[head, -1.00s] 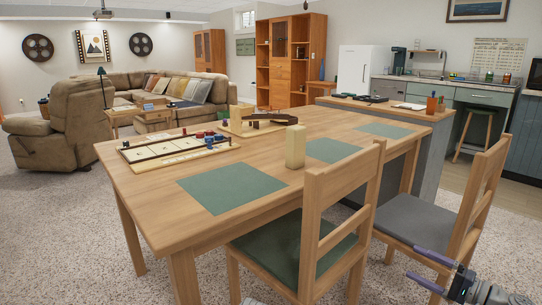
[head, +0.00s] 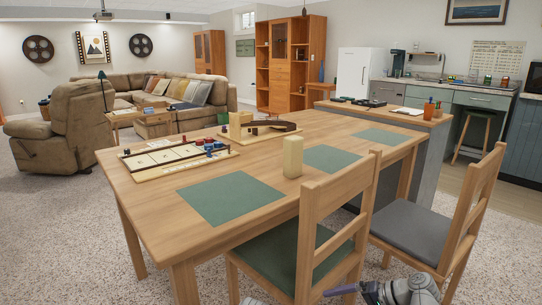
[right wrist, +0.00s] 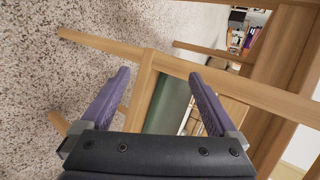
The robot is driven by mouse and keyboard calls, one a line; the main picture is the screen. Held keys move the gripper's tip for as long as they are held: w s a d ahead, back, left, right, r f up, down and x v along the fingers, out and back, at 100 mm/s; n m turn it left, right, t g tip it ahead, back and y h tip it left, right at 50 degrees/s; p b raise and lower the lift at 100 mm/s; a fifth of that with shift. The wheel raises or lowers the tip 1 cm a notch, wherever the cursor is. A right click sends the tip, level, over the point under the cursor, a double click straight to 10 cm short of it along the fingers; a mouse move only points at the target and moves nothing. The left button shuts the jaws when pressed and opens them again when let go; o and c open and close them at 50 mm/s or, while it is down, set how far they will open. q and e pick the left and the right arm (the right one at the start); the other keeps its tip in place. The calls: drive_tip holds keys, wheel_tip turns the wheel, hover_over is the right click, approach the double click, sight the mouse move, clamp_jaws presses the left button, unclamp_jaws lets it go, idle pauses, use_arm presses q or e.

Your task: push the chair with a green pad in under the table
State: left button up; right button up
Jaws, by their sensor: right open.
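The wooden chair with a green pad (head: 290,250) stands at the table's near long side. Its backrest faces me, and the front of its seat reaches the table edge. The wooden table (head: 150,205) has green mats on top. My right gripper (head: 342,291) is at the bottom of the head view, low by the rear of this chair. In the right wrist view the right gripper (right wrist: 160,74) is open, with a chair's wooden frame (right wrist: 146,95) and green pad (right wrist: 170,104) showing beyond and between its fingers. Contact cannot be told. My left gripper is not in view.
A second chair with a grey pad (head: 410,228) stands close on the right. A grey-sided counter (head: 425,165) stands behind the table. Carpet at the left is clear.

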drive_tip(key=s+a+n+g+h+p, duration=0.4)
drive_tip(key=s+a+n+h+p, duration=0.4)
drive_tip(key=s+a+h, duration=0.45)
wheel_tip(320, 180, up, 36)
drive_tip(key=p, duration=3.6)
drive_tip(key=shift+s+a+y+p, duration=0.2)
drive_tip(key=shift+y+p, duration=0.1)
drive_tip(key=shift+y, duration=0.15)
